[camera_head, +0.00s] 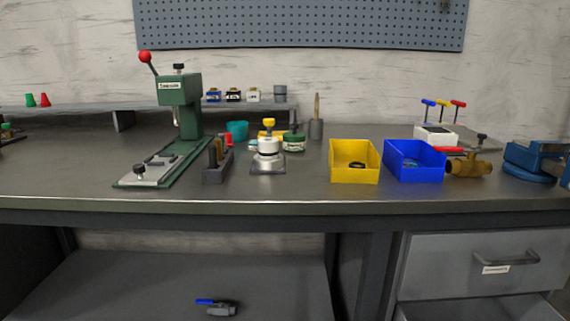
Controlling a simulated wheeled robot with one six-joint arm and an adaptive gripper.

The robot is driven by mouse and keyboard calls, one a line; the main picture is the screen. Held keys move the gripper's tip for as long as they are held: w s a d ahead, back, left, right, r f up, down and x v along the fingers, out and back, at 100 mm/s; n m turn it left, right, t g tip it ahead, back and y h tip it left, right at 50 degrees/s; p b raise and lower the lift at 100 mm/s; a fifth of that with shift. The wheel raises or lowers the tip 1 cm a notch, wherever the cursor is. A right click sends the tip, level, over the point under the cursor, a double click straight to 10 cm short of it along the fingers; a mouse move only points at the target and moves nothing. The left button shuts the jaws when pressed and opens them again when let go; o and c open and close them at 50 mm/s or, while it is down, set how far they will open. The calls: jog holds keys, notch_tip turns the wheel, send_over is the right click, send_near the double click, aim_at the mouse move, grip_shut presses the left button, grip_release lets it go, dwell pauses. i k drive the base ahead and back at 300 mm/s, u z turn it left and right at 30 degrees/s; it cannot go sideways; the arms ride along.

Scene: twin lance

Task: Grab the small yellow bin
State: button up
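A small yellow bin (354,176) stands upright on the grey metal workbench (300,197), near its front edge and right of the middle. Its top is open and a dark ring-like part (357,165) lies inside it. My gripper is not in view, so its state does not show.
A blue bin (414,172) stands close on the right, with a brass valve (469,168) beyond it. Free bench top lies between the silver device and the yellow bin.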

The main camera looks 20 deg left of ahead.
aim_at(341, 152)
jog(key=u, duration=0.85)
